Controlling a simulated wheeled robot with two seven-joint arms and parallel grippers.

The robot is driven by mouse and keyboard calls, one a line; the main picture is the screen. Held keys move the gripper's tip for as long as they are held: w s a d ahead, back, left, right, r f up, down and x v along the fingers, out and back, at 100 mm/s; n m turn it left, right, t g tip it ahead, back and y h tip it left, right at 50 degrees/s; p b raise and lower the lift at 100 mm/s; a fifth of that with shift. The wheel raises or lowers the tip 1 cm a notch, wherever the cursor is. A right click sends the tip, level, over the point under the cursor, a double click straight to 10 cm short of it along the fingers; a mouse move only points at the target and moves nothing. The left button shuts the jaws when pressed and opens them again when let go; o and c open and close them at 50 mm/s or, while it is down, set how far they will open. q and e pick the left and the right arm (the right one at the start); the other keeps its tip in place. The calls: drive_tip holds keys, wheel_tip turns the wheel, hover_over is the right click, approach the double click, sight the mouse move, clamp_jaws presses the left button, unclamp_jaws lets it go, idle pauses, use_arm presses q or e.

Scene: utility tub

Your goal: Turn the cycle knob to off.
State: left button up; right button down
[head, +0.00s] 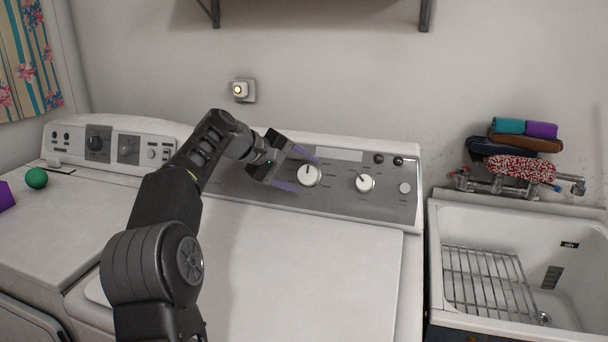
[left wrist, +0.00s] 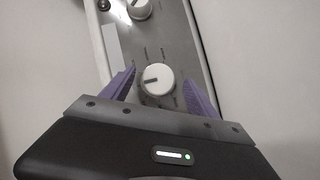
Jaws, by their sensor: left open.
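The washer's control panel (head: 340,199) is grey and stands along the back of the white machine. It carries a large white knob (head: 309,175) and a second white knob (head: 365,183) to its right. Which one is the cycle knob I cannot read. My left gripper (head: 302,171) is open at the large knob, with one purple finger above and one below it. In the left wrist view the large knob (left wrist: 157,80) lies between the open purple fingers, with its dark pointer line toward the left; contact is not visible. The second knob (left wrist: 139,8) is at the top edge. My right gripper is not seen.
Small dark knobs (head: 378,159) and a small white button (head: 404,188) are on the panel's right end. Another machine with its own panel (head: 110,143) stands at left, with a green ball (head: 36,178) on top. A utility tub (head: 441,222) stands at right. The washer lid (head: 310,265) is clear.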

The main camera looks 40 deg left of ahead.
use_arm(q)
drive_tip(key=v, duration=0.6)
drive_tip(key=shift+w, duration=0.1)
idle(0.3)
